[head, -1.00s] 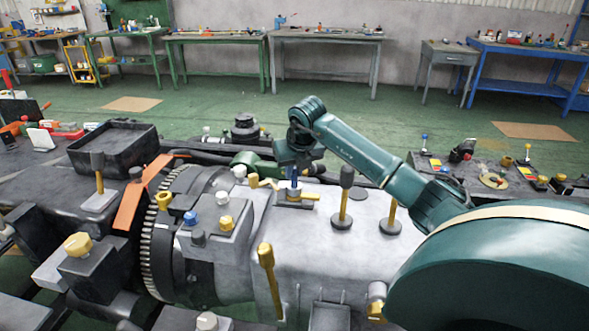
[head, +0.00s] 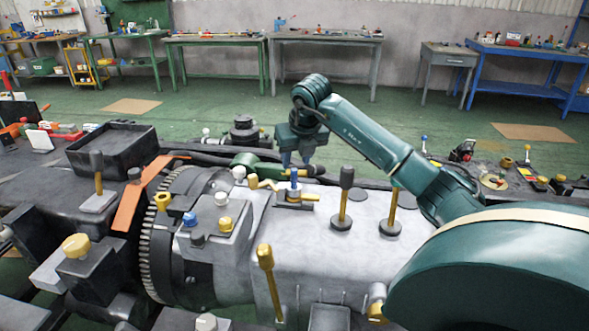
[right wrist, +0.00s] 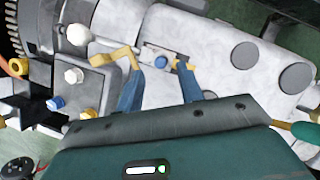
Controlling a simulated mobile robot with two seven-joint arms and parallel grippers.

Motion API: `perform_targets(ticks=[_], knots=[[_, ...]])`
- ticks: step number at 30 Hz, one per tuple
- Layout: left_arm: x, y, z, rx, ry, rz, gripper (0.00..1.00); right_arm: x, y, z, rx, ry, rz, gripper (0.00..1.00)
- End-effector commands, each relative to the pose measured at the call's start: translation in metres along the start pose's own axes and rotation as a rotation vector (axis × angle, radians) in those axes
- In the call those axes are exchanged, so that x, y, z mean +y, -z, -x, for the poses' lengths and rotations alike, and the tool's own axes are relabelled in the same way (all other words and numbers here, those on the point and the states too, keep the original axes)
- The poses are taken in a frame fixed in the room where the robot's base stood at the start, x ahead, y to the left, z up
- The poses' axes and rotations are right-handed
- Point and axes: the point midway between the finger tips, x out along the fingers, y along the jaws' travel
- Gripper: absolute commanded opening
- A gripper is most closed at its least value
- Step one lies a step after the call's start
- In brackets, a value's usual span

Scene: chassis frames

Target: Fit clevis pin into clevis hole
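A blue pin (head: 294,178) stands upright on a small grey clevis block (head: 288,198) on the pale metal housing. In the right wrist view the blue pin top (right wrist: 161,62) shows at the block, beside a brass piece (right wrist: 182,62). How deep the pin sits in the hole I cannot tell. My right gripper (head: 296,160) is above and behind the pin in the head view. Its two blue fingers are apart and empty; they also show in the right wrist view (right wrist: 160,88), with the block and pin beyond the gap. My left gripper is not in view.
A brass cranked handle (head: 262,184) stands left of the block. A dark-topped knob (head: 346,180) and a brass post (head: 391,214) stand to its right. A block with coloured caps (head: 215,228) and the toothed wheel (head: 150,255) are further left.

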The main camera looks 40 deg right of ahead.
Motion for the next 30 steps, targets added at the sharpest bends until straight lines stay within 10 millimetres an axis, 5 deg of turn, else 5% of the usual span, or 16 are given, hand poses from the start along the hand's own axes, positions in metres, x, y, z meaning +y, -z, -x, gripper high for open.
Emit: perform_targets(ticks=[6, 12, 30], knots=[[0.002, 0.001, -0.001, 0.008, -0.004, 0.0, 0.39, 0.0, 0.0, 0.044, -0.003, 0.001, -0.001, 0.37], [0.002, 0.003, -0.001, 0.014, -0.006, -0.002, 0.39, 0.0, 0.0, 0.065, -0.001, 0.001, -0.001, 0.37], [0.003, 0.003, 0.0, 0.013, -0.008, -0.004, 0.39, 0.0, 0.0, 0.067, 0.001, 0.0, -0.001, 0.37]])
